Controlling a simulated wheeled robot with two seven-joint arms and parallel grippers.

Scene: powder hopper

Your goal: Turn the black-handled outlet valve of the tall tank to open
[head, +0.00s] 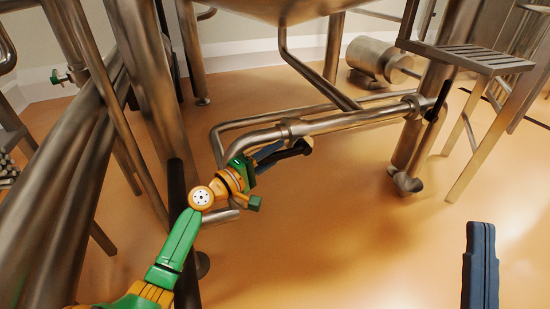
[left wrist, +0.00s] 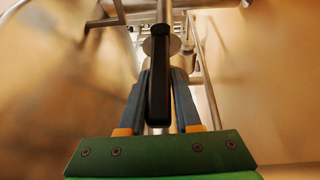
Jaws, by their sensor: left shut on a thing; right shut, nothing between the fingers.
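The black valve handle (head: 297,148) sits on the steel outlet pipe (head: 350,120) beneath a tank (head: 270,8). My left gripper (head: 279,152) reaches it from the left and is shut on it. In the left wrist view the black handle (left wrist: 158,95) runs lengthwise between the two blue fingers of my left gripper (left wrist: 161,78). The fingers hide part of the handle in the head view. My right gripper (head: 480,265) is at the lower right, shut and empty, well away from the handle.
A second black handle (head: 437,101) is on the fitting at the pipe's right end. Thick steel legs and pipes (head: 150,80) crowd the left. A slatted step (head: 470,58) stands at the upper right. The orange floor (head: 340,235) is clear in the middle.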

